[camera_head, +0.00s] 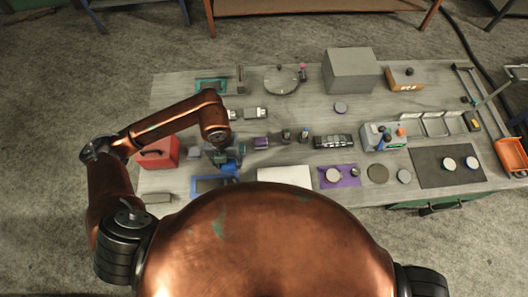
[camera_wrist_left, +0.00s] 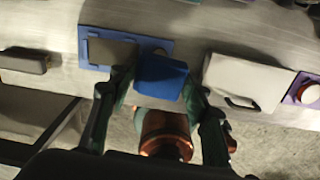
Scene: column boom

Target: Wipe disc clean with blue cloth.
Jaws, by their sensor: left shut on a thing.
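My left gripper (camera_head: 226,160) is shut on a blue cloth (camera_head: 231,168), just above a blue-framed tray (camera_head: 196,187) at the table's near left. In the left wrist view the cloth (camera_wrist_left: 160,76) shows as a folded block between the fingers of the left gripper (camera_wrist_left: 155,92), beside the tray (camera_wrist_left: 84,48). A pale disc (camera_head: 333,175) lies on a purple mat (camera_head: 347,183), right of the cloth and apart from it. Other discs lie nearby, a dark one (camera_head: 378,173) and a grey one (camera_head: 404,176); I cannot tell which is the task's. My right gripper is not in view.
A red box (camera_head: 158,152) stands left of my gripper. A dark mat (camera_head: 433,170) with pale discs is at the right. A large grey box (camera_head: 351,70) stands at the back.

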